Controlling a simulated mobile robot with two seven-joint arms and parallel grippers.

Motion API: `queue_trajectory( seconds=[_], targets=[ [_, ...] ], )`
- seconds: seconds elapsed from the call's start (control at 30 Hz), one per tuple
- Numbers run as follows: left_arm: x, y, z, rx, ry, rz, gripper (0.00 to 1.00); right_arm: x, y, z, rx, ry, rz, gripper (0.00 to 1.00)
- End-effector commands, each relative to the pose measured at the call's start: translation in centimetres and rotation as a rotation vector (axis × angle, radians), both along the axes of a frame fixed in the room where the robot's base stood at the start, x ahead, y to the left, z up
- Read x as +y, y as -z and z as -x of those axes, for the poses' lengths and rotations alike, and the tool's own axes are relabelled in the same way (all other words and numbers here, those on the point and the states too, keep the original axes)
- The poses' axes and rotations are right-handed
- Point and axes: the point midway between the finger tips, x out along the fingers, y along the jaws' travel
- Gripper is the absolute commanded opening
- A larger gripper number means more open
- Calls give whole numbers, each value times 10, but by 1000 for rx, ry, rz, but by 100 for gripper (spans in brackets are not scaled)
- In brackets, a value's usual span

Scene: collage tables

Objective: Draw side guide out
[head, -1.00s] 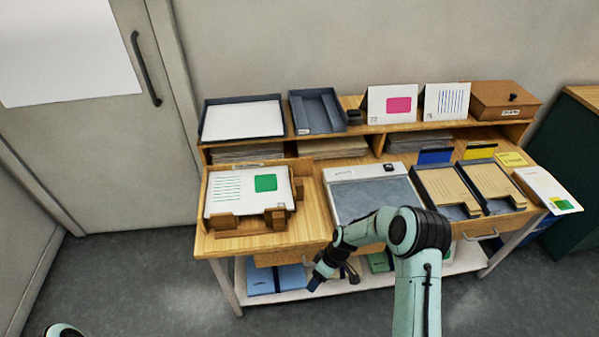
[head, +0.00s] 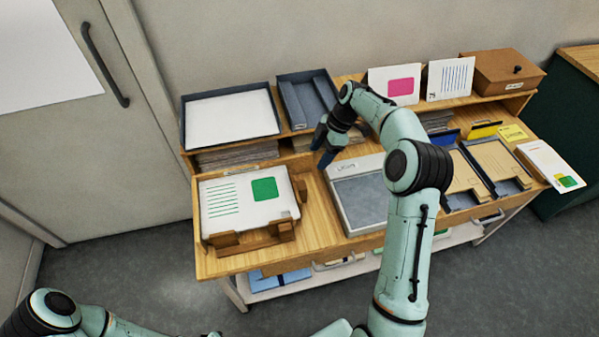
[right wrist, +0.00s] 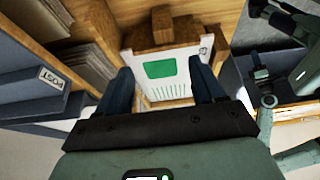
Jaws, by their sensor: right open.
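A wooden paper holder (head: 228,240) with corner blocks stands at the left of the worktop. It holds a white sheet stack (head: 235,208) with a green block and green lines. The side guide (head: 300,190) appears as a low wooden upright at the stack's right edge. In the right wrist view I take the wooden block (right wrist: 162,24) beyond the sheets to be this guide. My right gripper (head: 322,150) is open and empty, above the worktop, behind and right of the guide, apart from it. Its fingers (right wrist: 162,90) frame the sheets in the right wrist view. My left gripper is out of view.
A grey-topped board (head: 358,196) lies right of the holder, partly behind my right arm. A shelf at the back carries a paper tray (head: 232,118) and a dark tray (head: 308,100). Bare wood (head: 320,215) lies between holder and board.

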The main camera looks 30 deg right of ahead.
Motion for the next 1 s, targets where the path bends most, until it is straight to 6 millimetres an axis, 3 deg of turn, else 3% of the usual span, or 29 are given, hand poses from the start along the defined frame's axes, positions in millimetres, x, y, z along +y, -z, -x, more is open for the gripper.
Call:
queue_trajectory(
  seconds=[0.53,0.73,1.0],
  targets=[
    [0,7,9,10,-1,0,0,40,99,-7,6,0,-3,68],
    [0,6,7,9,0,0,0,46,116,-9,5,2,-1,68],
    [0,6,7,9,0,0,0,48,120,-10,4,3,-1,68]
  ],
)
